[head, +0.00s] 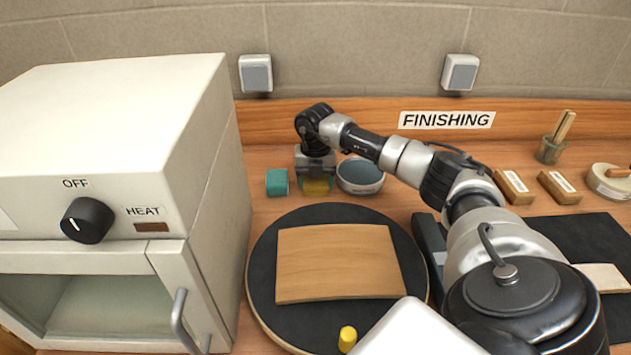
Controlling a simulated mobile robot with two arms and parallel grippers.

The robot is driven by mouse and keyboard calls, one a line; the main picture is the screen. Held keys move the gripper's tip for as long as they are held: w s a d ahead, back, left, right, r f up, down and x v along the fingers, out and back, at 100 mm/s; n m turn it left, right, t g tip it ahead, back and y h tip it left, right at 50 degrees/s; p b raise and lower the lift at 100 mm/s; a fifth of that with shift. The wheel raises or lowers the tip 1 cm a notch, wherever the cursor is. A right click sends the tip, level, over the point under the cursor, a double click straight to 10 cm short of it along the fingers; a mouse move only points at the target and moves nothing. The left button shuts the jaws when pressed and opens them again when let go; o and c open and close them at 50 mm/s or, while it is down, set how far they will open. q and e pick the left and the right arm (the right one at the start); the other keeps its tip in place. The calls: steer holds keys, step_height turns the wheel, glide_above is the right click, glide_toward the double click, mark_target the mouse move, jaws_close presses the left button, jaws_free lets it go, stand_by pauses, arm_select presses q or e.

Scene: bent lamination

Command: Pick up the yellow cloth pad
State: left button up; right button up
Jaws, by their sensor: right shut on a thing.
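The yellow cloth pad (316,187) is at the back of the bench, between a teal block and a round grey tin. My right gripper (316,178) reaches down over it from above, and its jaws are shut on the pad. The gripper hides the upper part of the pad. I cannot tell whether the pad touches the bench. My left gripper is not in view.
The teal block (277,182) and the grey tin (360,176) stand close on either side. In front is a round black turntable (335,215) with a bent wooden panel (340,262) and a small yellow cylinder (347,338). A white oven (190,150) stands at left.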

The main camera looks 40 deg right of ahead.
steer(key=shift+r, duration=0.1)
steer(key=shift+r, duration=0.55)
step_height(320, 180, up, 3)
steer(key=shift+f+b, duration=0.1)
steer(key=shift+b, duration=0.4)
steer(key=s+d+r+b, duration=0.1)
steer(key=s+d+r, duration=0.6)
steer(key=d, duration=0.2)
steer(key=shift+d+b, duration=0.2)
steer(key=shift+b, duration=0.2)
